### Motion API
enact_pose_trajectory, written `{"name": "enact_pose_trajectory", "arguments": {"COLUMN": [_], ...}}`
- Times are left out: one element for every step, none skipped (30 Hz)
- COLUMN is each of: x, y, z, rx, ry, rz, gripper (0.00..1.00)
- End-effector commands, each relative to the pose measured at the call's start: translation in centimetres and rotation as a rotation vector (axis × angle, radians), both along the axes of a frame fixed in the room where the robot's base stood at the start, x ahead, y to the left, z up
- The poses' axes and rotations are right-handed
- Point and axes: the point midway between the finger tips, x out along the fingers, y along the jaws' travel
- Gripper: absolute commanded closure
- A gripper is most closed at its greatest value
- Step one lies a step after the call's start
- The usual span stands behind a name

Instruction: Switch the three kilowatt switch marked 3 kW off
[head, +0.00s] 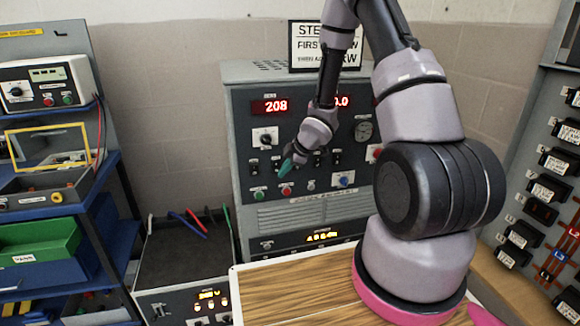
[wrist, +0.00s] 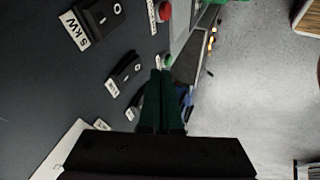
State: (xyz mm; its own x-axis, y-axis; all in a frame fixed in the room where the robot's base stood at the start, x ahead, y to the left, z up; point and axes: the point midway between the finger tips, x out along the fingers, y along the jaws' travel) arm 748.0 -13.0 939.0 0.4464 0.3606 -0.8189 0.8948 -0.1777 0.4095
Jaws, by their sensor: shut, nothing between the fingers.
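My gripper (head: 289,165) is in front of the grey control cabinet (head: 242,115), its green fingers closed together and empty. In the wrist view the shut fingertips (wrist: 160,76) point at the panel, beside a small black rocker switch (wrist: 125,72). A larger black rocker (wrist: 102,14) at the upper left has a kW label (wrist: 74,25); its number looks like 5, but I cannot be sure. In the head view a row of black rockers (head: 254,168) crosses the panel, partly hidden by my gripper. Their labels are too small to read, so I cannot pick out the 3 kW switch.
A wooden-topped bench (head: 300,285) is in front. A blue shelf rack (head: 85,215) stands left, and a breaker panel (head: 540,190) right.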

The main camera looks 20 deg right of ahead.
Motion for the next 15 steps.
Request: {"name": "enact_pose_trajectory", "arguments": {"x": [0.8, 1.1, 1.5, 1.8, 2.0, 2.2, 2.4, 2.5, 2.5, 2.6, 2.6, 2.6, 2.6, 2.6, 2.6], "y": [-0.1, -0.1, -0.1, -0.2, -0.2, -0.1, -0.1, -0.2, -0.1, -0.1, -0.1, -0.1, -0.1, -0.1, -0.1], "z": [-0.1, -0.1, -0.2, -0.2, -0.2, -0.2, -0.2, -0.2, -0.2, -0.2, -0.2, -0.2, -0.2, -0.2, -0.2], "rx": [-0.001, 0.0, 0.0, -0.001, -0.001, -0.001, -0.001, -0.001, -0.001, -0.001, -0.001, -0.001, -0.001, -0.001, -0.001], "ry": [-0.001, 0.0, -0.001, 0.0, 0.0, 0.0, 0.0, -0.001, 0.0, 0.0, 0.0, 0.0, 0.0, 0.0, 0.0], "rz": [-0.003, -0.002, -0.003, -0.003, -0.002, -0.003, -0.003, -0.003, -0.003, -0.003, -0.003, -0.003, -0.003, -0.003, -0.003], "gripper": [1.0, 1.0, 1.0, 1.0, 1.0, 1.0, 1.0, 1.0, 1.0, 1.0, 1.0, 1.0, 1.0, 1.0, 1.0]}}
